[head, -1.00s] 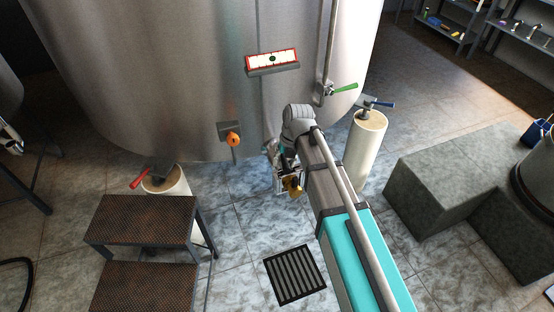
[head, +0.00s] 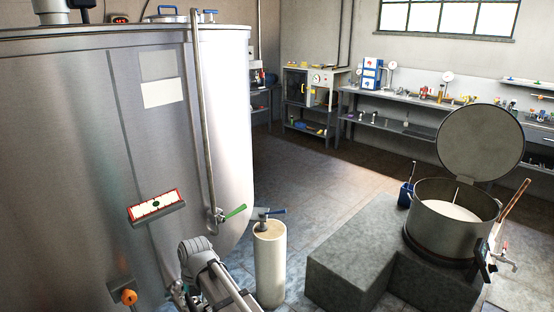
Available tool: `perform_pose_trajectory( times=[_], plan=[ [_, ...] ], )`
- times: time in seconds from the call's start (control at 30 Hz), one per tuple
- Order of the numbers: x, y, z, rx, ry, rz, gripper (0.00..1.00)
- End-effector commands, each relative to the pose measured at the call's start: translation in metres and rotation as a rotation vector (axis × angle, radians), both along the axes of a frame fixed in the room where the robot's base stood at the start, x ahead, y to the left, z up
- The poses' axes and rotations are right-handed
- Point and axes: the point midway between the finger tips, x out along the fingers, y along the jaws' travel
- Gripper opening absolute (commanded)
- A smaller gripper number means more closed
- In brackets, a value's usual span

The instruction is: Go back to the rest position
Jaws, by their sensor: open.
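My gripper (head: 180,297) is at the bottom edge of the head view, below my grey wrist, in front of the big steel tank (head: 75,170). Only its upper part shows; the fingertips are cut off by the frame edge. I see nothing held in the part that shows. My arm runs down out of the picture to the right of it.
An orange knob (head: 128,297) and a red-framed gauge (head: 157,205) are on the tank. A green-handled valve (head: 234,211) and a cream post (head: 270,265) with a blue lever stand right of my wrist. Grey stone blocks (head: 350,245) carry an open-lidded pot (head: 452,232). Floor behind is clear.

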Motion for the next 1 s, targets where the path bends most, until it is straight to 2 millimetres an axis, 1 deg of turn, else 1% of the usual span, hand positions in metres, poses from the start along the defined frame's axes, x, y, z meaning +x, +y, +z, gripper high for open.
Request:
perform_pose_trajectory(
  times=[0.03,0.17,0.37,0.57,0.8,1.0],
  plan=[
    [0.000,-0.001,0.008,-0.001,-0.005,-0.028,0.71],
    [0.005,-0.012,0.010,-0.007,-0.004,-0.131,0.71],
    [0.012,-0.039,0.006,-0.021,0.018,-0.330,0.71],
    [0.019,-0.078,0.002,-0.037,0.053,-0.620,0.71],
    [0.026,-0.132,-0.002,-0.058,0.099,-1.031,0.71],
    [0.027,-0.176,-0.006,-0.070,0.135,-1.376,0.71]
  ],
)
